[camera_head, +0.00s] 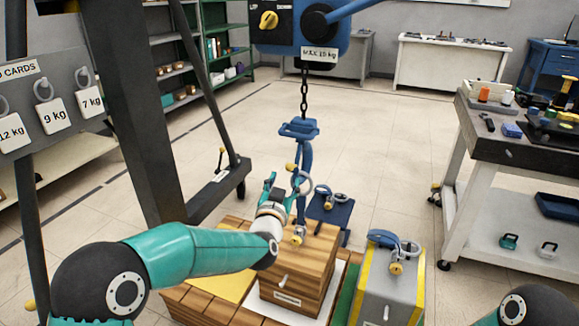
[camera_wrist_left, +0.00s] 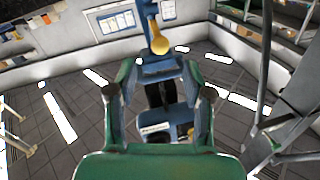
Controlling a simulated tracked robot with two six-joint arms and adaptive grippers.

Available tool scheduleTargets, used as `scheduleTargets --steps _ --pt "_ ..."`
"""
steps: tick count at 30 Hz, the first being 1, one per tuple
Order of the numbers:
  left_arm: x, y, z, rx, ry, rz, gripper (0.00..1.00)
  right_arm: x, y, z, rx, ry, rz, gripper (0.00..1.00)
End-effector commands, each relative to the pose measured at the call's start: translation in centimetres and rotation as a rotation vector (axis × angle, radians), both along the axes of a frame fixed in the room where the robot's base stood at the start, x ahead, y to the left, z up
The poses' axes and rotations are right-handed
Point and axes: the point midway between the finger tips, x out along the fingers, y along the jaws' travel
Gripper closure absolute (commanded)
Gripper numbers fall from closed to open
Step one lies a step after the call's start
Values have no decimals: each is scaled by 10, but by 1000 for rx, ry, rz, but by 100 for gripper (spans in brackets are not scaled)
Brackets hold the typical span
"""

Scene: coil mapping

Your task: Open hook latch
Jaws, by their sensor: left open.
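The blue hook (camera_head: 304,155) hangs on a chain from the blue hoist. A small yellow knob (camera_head: 291,167) sits at its side, seemingly on the latch; the latch's own position is too small to tell. My left gripper (camera_head: 284,188) is beside the hook's lower part, above the wooden crate, with its teal fingers spread. In the left wrist view its two fingers (camera_wrist_left: 158,95) stand wide apart, with a blue part and a yellow knob (camera_wrist_left: 159,46) beyond and between their tips. I cannot tell whether a finger touches the hook. My right gripper is outside the frames.
A wooden crate (camera_head: 290,274) with a ring on top stands below the gripper. A grey-and-yellow weight (camera_head: 393,290) stands right of it. The hoist (camera_head: 300,28) is above, a dark post (camera_head: 150,120) at left, a workbench (camera_head: 530,150) at right. Open floor lies behind.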

Motion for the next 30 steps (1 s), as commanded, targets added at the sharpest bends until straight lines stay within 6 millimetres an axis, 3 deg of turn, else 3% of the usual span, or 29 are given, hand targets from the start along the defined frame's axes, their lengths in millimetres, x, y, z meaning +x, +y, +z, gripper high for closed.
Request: scheduleTargets --steps 6,13,19,29,30 --pt "39 -4 0 1 0 1 49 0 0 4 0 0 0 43" --pt "67 -7 -1 0 1 1 49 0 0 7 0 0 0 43" --pt "79 -9 0 0 1 0 49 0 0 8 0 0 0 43" --pt "81 -9 0 0 0 0 49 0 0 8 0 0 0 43" --pt "81 -9 0 0 0 0 52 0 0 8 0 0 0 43"
